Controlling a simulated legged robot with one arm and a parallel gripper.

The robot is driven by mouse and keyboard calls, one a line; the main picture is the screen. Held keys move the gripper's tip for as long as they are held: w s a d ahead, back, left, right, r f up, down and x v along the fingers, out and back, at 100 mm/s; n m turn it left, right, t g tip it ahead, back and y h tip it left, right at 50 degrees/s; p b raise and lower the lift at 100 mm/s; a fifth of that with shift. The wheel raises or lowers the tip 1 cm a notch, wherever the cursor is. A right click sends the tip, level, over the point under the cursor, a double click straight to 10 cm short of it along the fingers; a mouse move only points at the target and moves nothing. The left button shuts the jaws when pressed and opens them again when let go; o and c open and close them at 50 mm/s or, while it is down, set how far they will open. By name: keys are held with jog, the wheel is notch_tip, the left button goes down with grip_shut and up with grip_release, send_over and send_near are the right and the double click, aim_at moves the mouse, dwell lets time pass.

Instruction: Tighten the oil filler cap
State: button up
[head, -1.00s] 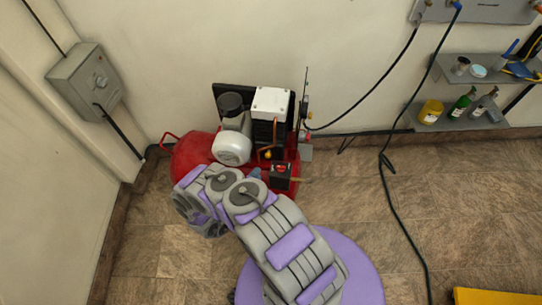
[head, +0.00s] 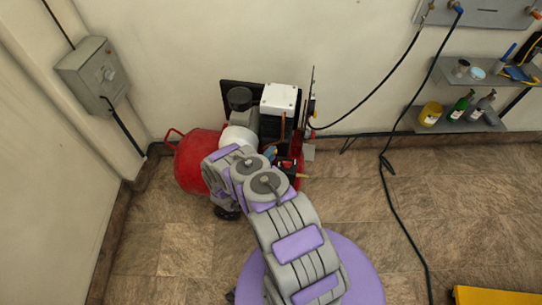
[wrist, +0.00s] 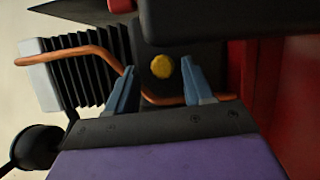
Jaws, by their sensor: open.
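A round yellow cap (wrist: 162,67), which looks like the oil filler cap, sits on a dark block of the red compressor (head: 200,160). In the wrist view my gripper (wrist: 155,75) is open, with its two blue-grey fingers apart. The cap shows between and just beyond the fingertips, and nothing is held. I cannot tell the exact gap to it. In the head view my arm hides the cap and much of the compressor's front. My gripper shows there only as a small blue part (head: 270,153) beside the compressor.
A copper pipe (wrist: 75,52) bends past black cooling fins (wrist: 98,65) close to my fingers. A dark box (wrist: 225,22) hangs over the upper right of the wrist view. Shelves with bottles (head: 462,105) and a hanging hose (head: 384,160) are at the right. Open floor lies between.

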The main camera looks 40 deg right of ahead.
jog(key=shift+s+d+f, duration=0.1)
jog(key=shift+d+f, duration=0.1)
jog(key=shift+d, duration=0.45)
jog(key=shift+d+f, duration=0.15)
jog(key=shift+d, duration=0.45)
jog(key=c, duration=0.6)
jog(key=shift+a, duration=0.1)
jog(key=shift+c, duration=0.7)
jog(key=shift+a+r, duration=0.1)
jog(key=shift+a, duration=0.55)
grip_shut()
